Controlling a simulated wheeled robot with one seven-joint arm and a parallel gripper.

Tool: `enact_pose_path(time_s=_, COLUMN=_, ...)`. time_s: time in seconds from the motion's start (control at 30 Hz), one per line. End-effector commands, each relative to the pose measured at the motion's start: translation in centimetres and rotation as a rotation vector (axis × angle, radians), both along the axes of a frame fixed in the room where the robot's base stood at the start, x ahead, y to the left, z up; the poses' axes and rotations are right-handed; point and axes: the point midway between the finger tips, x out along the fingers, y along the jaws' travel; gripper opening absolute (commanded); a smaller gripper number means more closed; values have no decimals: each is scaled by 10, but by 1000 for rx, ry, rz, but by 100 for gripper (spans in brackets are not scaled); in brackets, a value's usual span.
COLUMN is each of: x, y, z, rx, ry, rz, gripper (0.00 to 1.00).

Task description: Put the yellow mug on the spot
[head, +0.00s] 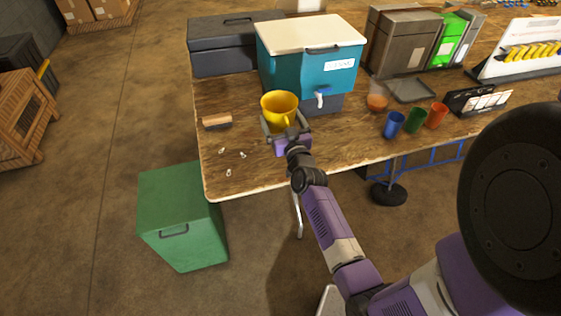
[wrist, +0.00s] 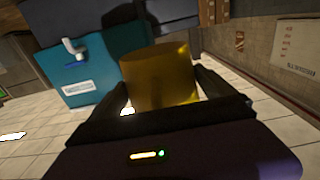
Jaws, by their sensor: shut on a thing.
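The yellow mug (head: 280,104) is near the front of the teal cooler, left of its tap, opening upward. My gripper (head: 286,128) is shut on it, with a dark finger on each side. In the wrist view the mug (wrist: 158,80) stands between the two fingers of my gripper (wrist: 162,92), and its lower part is hidden behind the gripper body. I cannot tell whether its base touches the table. I cannot make out a marked spot in either view.
The wooden table (head: 335,155) holds the teal cooler (head: 290,72), a wooden-backed brush (head: 217,121), small white bits (head: 228,172), an orange-filled cup (head: 377,100) and blue (head: 393,124), green (head: 415,120) and red (head: 437,115) cups. A green box (head: 180,215) stands on the floor. The table's front left is mostly clear.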

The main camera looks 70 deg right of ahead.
Motion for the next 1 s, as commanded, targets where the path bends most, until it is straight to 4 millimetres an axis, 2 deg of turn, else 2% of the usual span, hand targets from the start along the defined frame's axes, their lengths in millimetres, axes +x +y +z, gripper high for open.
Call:
enact_pose_path(time_s=0.03, x=1, y=1, z=-16, rx=1, ry=1, rz=2, gripper=51)
enact_pose_path(time_s=0.1, x=1, y=1, z=-30, rx=1, ry=1, rz=3, gripper=51)
enact_pose_path(time_s=0.6, x=1, y=0, z=-125, rx=0, ry=1, rz=2, gripper=51)
enact_pose_path(time_s=0.7, x=1, y=0, z=-139, rx=0, ry=1, rz=2, gripper=51)
enact_pose_path(time_s=0.87, x=0, y=0, z=-148, rx=-1, ry=-1, rz=0, gripper=51)
enact_pose_path(time_s=1.0, x=0, y=0, z=-166, rx=1, ry=1, rz=1, gripper=51)
